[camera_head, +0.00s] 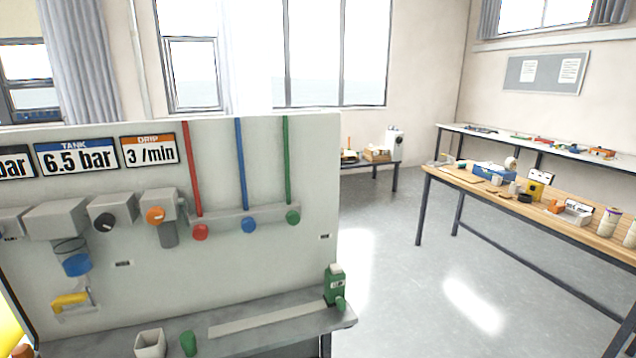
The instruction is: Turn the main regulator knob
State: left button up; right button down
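A grey panel (250,165) stands at the left with a row of grey pneumatic units on it. A round black knob (105,221) with a light mark sits on one unit. An orange knob (155,214) sits on the unit to its right, above a grey bowl. I cannot read which knob is the main regulator. Neither of my grippers is in view.
Red (200,232), blue (249,225) and green (293,217) round fittings with matching tubes are right of the knobs. A yellow lever (70,299) is lower left. A shelf (268,333) juts out below, bearing a green device (335,285).

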aim_at(105, 221)
jog(key=u, duration=1.65)
